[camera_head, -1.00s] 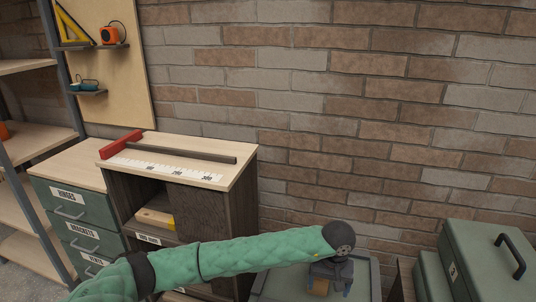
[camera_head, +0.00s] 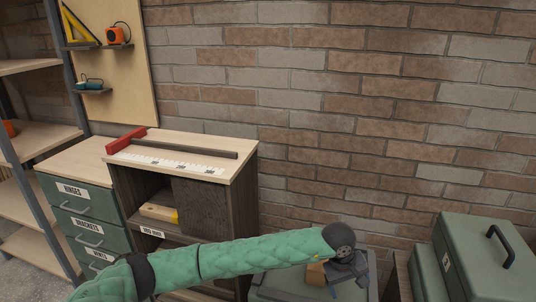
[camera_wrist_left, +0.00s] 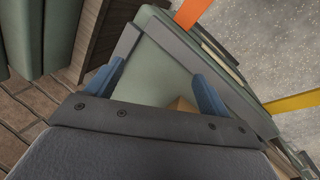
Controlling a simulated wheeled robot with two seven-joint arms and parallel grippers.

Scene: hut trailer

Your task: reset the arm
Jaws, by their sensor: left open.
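My left arm, in a green padded sleeve, reaches across the bottom of the head view. Its left gripper (camera_head: 347,272) is at the lower right, over a grey-green box or tray (camera_head: 272,286). In the left wrist view the two blue fingers of the left gripper (camera_wrist_left: 158,70) stand wide apart with nothing held between them. A small wooden block (camera_head: 316,274) shows beside the gripper in the head view. In the wrist view part of a brown block (camera_wrist_left: 181,104) shows near one finger, mostly hidden by the gripper body. My right gripper is in no view.
Green labelled drawers (camera_head: 82,213) and shelves are at far left. A green case (camera_head: 487,254) stands at the right. A brick wall closes the back.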

